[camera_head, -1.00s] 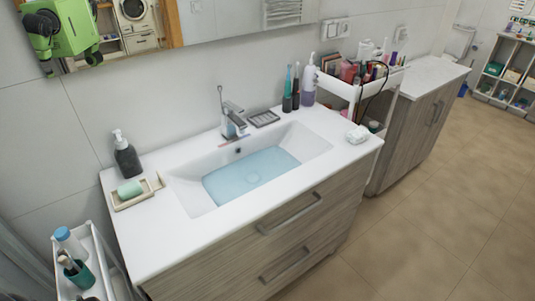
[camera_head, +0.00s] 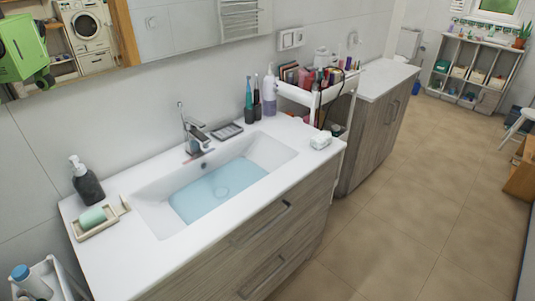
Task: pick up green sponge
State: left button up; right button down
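A small rounded green thing, likely the green sponge (camera_head: 92,217), lies in a beige tray (camera_head: 99,229) on the left end of the white sink counter (camera_head: 152,257). A dark pump bottle (camera_head: 86,182) stands just behind the tray. Neither of my grippers shows in the view.
The sink basin (camera_head: 222,186) holds bluish water, with a tap (camera_head: 195,134) behind it. Several bottles stand at the counter's back right. A white cart (camera_head: 321,97) full of cosmetics stands to the right. Another cart (camera_head: 51,276) is at the lower left. The floor (camera_head: 403,224) at right is open.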

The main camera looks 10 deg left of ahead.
aim_at(322, 139)
jog(key=i+l+u, duration=0.2)
jog(key=i+l, duration=0.15)
jog(key=l, duration=0.3)
jog(key=i+l+u, duration=0.1)
jog(key=l, duration=0.2)
jog(key=i+l+u, duration=0.1)
jog(key=l, duration=0.25)
jog(key=i+l+u, duration=0.1)
jog(key=i+l, duration=0.15)
jog(key=l, duration=0.1)
